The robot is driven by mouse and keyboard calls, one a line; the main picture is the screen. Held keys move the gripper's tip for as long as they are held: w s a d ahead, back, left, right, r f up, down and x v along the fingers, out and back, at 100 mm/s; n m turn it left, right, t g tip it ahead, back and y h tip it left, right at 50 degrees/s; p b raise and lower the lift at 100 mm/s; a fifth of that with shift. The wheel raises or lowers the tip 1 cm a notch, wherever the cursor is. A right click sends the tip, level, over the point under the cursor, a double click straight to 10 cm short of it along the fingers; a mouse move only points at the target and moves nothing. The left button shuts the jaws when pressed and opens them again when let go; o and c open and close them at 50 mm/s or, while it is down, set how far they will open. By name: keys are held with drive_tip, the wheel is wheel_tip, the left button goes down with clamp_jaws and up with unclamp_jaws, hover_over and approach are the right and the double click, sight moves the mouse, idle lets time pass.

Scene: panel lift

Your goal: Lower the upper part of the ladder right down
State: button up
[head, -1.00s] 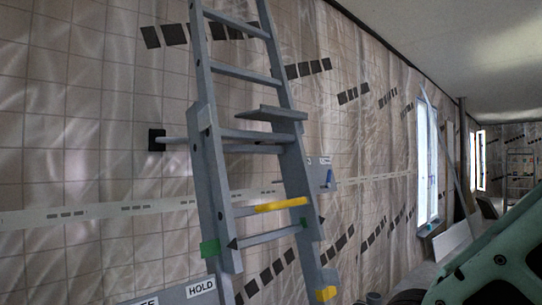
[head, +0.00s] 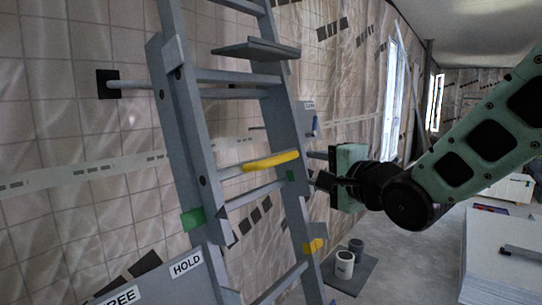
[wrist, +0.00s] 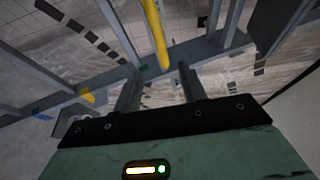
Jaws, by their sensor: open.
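The grey ladder (head: 183,120) leans at the wall in the head view, its upper part overlapping its lower part; its top is out of frame. A yellow-covered rung (head: 270,161) spans the rails; it also shows in the wrist view (wrist: 155,35). Green tape (head: 193,219) is on the left rail and yellow tape (head: 313,246) low on the right rail. My gripper (head: 316,169) is open and empty, just right of the right rail near the yellow rung's height. In the wrist view the yellow rung's near end lines up with the gap between the fingers (wrist: 160,78); contact cannot be told.
A grey plate labelled HOLD (head: 187,264) and FREE (head: 117,298) is at lower left. A black wall bracket (head: 108,84) is left of the ladder. Cans (head: 345,264) stand on a floor mat. A stack of panels (head: 497,262) is at right.

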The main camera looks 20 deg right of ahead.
drive_tip(key=p+x, duration=1.7)
drive_tip(key=p, duration=0.1)
drive_tip(key=shift+a+f, duration=0.1)
drive_tip(key=shift+f, duration=0.05)
drive_tip(key=shift+w, duration=0.1)
clamp_jaws()
